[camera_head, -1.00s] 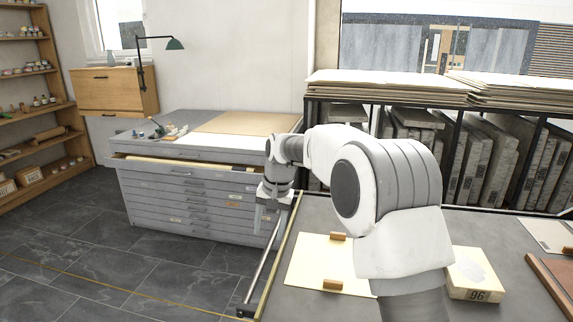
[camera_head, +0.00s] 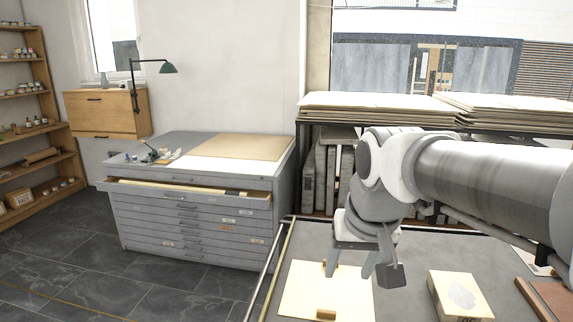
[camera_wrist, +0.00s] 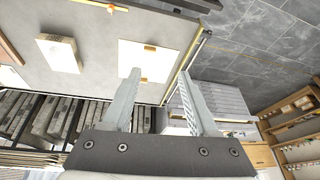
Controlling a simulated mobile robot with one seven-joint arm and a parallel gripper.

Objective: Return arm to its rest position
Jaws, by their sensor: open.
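My gripper (camera_head: 350,268) hangs at the end of my arm above the grey worktop, near the far edge of a cream sheet. It is open, and nothing shows between its fingers. In the wrist view its two fingers (camera_wrist: 158,88) stand apart, with the sheet, the worktop edge and the floor beyond them. My arm reaches in from the right side of the head view.
The cream sheet (camera_head: 345,300) bears small wooden blocks. A pale block (camera_head: 458,297) lies to its right on the worktop (camera_head: 405,305). A grey flat-file cabinet (camera_head: 190,222) stands behind at left, its top drawer pulled out. Stone slabs (camera_head: 309,180) fill the rack behind.

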